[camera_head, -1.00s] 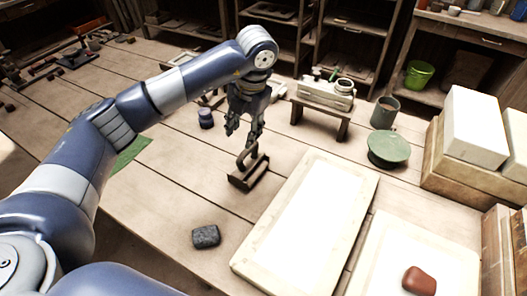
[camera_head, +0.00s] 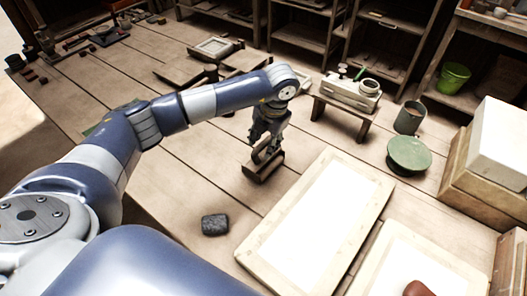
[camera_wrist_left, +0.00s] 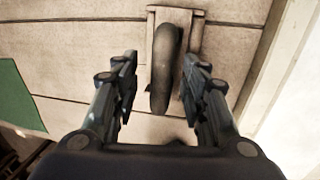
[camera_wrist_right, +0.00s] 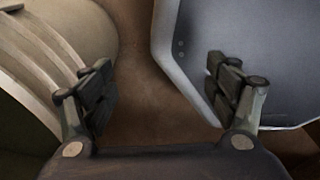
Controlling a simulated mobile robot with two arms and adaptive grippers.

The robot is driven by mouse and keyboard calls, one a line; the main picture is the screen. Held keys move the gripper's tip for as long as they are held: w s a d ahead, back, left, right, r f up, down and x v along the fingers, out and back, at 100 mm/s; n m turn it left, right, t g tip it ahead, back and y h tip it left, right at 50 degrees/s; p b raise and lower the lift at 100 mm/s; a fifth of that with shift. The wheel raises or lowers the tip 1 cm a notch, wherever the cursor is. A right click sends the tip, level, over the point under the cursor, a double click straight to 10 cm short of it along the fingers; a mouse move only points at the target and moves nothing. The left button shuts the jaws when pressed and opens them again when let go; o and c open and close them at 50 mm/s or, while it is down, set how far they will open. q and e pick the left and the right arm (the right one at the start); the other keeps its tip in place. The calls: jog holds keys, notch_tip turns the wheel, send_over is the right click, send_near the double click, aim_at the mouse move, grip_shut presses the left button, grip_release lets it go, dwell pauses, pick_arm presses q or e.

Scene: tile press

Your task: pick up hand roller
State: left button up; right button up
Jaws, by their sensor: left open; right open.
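The hand roller (camera_head: 263,168) looks like a brown wooden block with a dark curved handle, standing on the plank table left of the pale framed board. In the left wrist view its handle (camera_wrist_left: 163,75) shows between my left fingers, with the wooden block behind it. My left gripper (camera_head: 262,148) is open and points down over the roller, its fingers on either side of the handle with gaps showing. My right gripper (camera_wrist_right: 160,82) is open and empty in the right wrist view, and is not in the head view.
A dark grey block (camera_head: 215,225) lies in front of the roller. A pale framed board (camera_head: 378,197) is to its right. A green round-topped item (camera_head: 409,154), a grey cup (camera_head: 409,118) and a small bench (camera_head: 338,110) stand farther back. The planks left of the roller are clear.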

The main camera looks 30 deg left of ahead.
pick_arm(q)
jog(key=shift+a+f, duration=0.1)
jog(key=shift+f, duration=0.45)
jog(key=shift+w, duration=0.1)
pick_arm(e)
jog(key=shift+w+d, duration=0.2)
jog(key=shift+d, duration=0.2)
pick_arm(q)
grip_shut()
jog(key=shift+r, duration=0.1)
pick_arm(e)
jog(key=shift+s, duration=0.15)
pick_arm(q)
jog(key=shift+r, duration=0.15)
notch_tip(320, 180, up, 10)
jog(key=shift+f+b, duration=0.15)
jog(key=shift+b, duration=0.55)
jog(key=c, duration=0.6)
grip_release()
jog(key=shift+c, duration=0.2)
grip_shut()
pick_arm(e)
jog(key=shift+s+a+f, duration=0.1)
jog(key=shift+a+f, duration=0.1)
jog(key=shift+f, duration=0.5)
